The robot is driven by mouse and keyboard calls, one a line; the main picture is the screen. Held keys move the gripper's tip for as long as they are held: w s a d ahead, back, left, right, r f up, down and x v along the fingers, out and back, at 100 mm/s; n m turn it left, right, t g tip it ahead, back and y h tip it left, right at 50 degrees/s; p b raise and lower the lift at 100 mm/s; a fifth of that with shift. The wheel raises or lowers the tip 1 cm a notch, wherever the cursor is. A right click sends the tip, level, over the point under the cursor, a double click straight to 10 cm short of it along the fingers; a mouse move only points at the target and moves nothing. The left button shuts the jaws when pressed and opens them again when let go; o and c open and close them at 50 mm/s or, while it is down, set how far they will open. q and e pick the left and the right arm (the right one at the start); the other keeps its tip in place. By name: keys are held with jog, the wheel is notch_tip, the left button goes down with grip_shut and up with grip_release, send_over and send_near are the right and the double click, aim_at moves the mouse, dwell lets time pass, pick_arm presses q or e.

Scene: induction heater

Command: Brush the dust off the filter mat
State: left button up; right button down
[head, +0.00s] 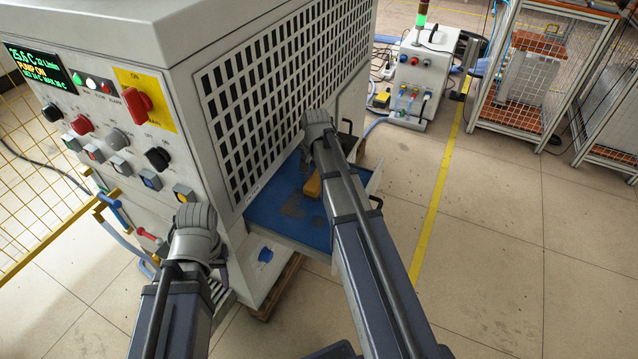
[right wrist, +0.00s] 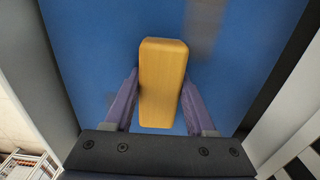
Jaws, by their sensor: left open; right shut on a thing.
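The blue filter mat (head: 268,214) lies in a pulled-out tray at the foot of the machine. Dull grey-brown dust patches (head: 292,211) show on it, and the mat (right wrist: 95,60) fills most of the right wrist view with a faint greyish patch at the top. My right gripper (right wrist: 160,84) is shut on a yellow wooden brush (right wrist: 162,60), one finger on each side, over the mat. The brush (head: 313,186) shows partly beside my right arm in the head view; its bristles are hidden. My left gripper (head: 221,272) is open, mostly hidden by its wrist, beside the machine's front.
The heater cabinet (head: 150,55) with its slotted grille stands over the tray's left side. The tray has a light rim and dark handles (head: 376,203). A pump unit (head: 414,75) and wire-mesh cages (head: 535,75) stand at the back right. The floor at right is clear.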

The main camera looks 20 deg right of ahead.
aim_at(292, 187)
jog(key=shift+w+a, duration=1.2)
jog(key=shift+w, duration=0.2)
jog(key=shift+w+a, duration=1.15)
jog(key=shift+w, duration=0.25)
jog(key=shift+s+a+f, duration=0.1)
jog(key=shift+s+a, duration=0.65)
jog(key=shift+a, duration=0.05)
jog(key=shift+s+d, duration=0.9)
jog(key=shift+s, duration=0.25)
jog(key=shift+s+d, duration=1.55)
jog(key=shift+s+d, duration=1.15)
jog(key=shift+s, duration=0.3)
